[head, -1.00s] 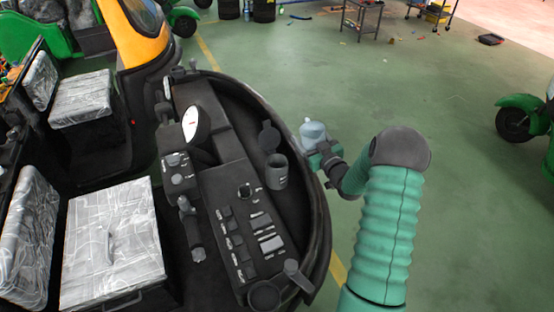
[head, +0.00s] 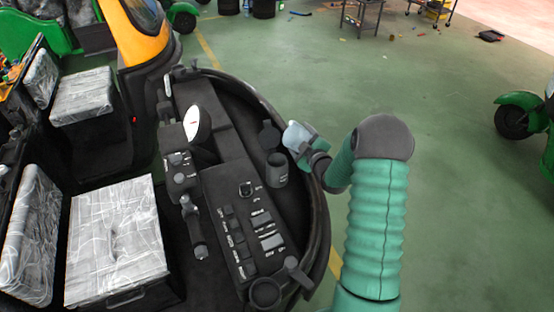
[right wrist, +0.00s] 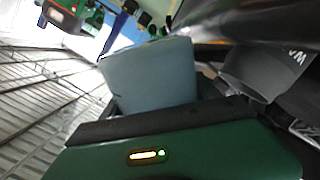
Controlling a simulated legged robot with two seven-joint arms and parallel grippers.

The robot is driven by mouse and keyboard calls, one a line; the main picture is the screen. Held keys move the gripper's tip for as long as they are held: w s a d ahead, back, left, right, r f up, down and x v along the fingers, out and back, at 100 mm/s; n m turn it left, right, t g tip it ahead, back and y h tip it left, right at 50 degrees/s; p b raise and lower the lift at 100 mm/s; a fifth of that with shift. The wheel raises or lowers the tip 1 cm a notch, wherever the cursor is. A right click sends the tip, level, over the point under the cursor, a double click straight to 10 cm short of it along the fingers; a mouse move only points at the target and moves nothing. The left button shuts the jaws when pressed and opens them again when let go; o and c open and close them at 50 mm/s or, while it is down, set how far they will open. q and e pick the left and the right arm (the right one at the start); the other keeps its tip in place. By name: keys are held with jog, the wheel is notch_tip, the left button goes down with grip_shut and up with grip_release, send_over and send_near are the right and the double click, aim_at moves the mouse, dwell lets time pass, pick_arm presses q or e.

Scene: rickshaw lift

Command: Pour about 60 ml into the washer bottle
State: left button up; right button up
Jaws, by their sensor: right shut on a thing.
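My right gripper (head: 305,155) is shut on a pale blue container (head: 296,134), which is tilted to the left in the head view. The container also fills the middle of the right wrist view (right wrist: 150,78). The washer bottle looks like a dark grey open neck (head: 277,172) on the right side of the black dashboard, with a round flap standing up behind it. The held container is just above and to the right of this neck. The bottle also shows at the right of the wrist view (right wrist: 255,75). I cannot see liquid or the level inside either one. My left gripper is not in view.
Wrapped seats (head: 115,240) are at the left.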

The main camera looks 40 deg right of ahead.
jog(key=shift+s+d+f+n+g+h, duration=0.1)
jog(key=shift+f+n+g+h, duration=0.1)
jog(key=shift+n, duration=0.35)
jog(key=shift+d+f+n+g+h, duration=0.1)
jog(key=shift+f+n+g, duration=0.1)
jog(key=shift+n, duration=0.35)
jog(key=shift+r+n+p, duration=0.45)
jog(key=shift+n+p, duration=0.15)
jog(key=shift+p, duration=0.2)
jog(key=shift+w+a+r, duration=0.1)
jog(key=shift+w+a, duration=0.1)
jog(key=shift+a, duration=0.1)
jog(key=shift+w+a+r+n+g+h, duration=0.1)
jog(key=shift+w+a+n+g+h, duration=0.1)
jog(key=shift+n+g+h, duration=0.1)
jog(key=shift+r, duration=0.1)
jog(key=shift+s+d, duration=0.15)
jog(key=shift+s, duration=0.05)
dwell(0.4)
